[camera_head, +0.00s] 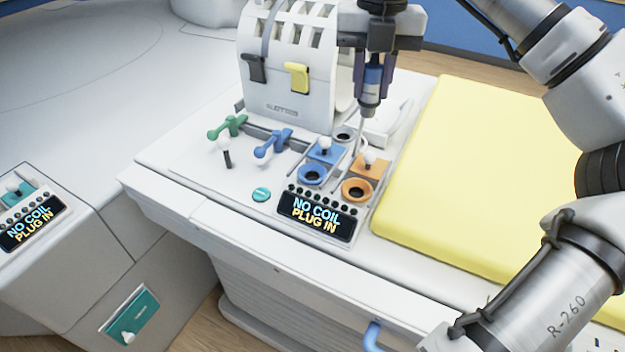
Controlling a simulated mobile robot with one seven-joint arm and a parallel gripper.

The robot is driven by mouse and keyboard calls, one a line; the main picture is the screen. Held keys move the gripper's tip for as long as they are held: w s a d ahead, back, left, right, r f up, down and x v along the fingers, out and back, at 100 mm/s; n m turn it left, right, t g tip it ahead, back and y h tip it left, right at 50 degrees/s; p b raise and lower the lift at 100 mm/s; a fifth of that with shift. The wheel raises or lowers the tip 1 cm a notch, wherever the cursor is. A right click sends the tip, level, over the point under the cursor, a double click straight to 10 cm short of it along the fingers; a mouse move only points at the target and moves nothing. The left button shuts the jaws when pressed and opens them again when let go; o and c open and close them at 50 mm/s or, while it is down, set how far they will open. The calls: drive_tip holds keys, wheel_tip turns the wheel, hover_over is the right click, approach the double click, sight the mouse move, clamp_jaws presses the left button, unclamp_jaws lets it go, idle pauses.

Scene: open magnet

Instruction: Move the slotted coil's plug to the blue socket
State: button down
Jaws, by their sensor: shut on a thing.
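The white slotted coil (290,84) stands upright on the bed's end, with open slots on top and a black and a yellow latch on its front. My gripper (375,57) is at its right, shut on a dark plug (372,80) with a blue band. The plug is held upright in the air, and a thin grey cable seems to run below it. The blue socket (311,175), a ring on a blue plate with a white-knobbed lever, lies lower left of the plug. The plug is apart from it. The fingertips are partly hidden.
An orange socket (356,190) is right of the blue one; a grey socket (345,133) is behind. A display (318,215) reads "NO COIL PLUG IN". Green (228,126) and blue (273,143) handles stand left. A yellow mattress (480,170) fills the right.

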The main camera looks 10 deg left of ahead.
sight(366, 114)
wheel_tip(366, 114, down, 6)
drive_tip(key=b, duration=0.4)
drive_tip(key=shift+f, duration=0.25)
drive_tip(key=shift+r, duration=0.1)
drive_tip(key=shift+a, duration=0.15)
drive_tip(key=w+a+p, duration=0.2)
drive_tip(key=w+a, duration=0.1)
drive_tip(key=a, duration=0.6)
drive_tip(key=shift+a+p, duration=0.15)
drive_tip(key=shift+p, duration=0.25)
drive_tip(key=shift+f+b, duration=3.3)
drive_tip(key=shift+f, duration=1.65)
drive_tip(key=shift+f+b, duration=1.2)
drive_tip(key=shift+f, duration=0.55)
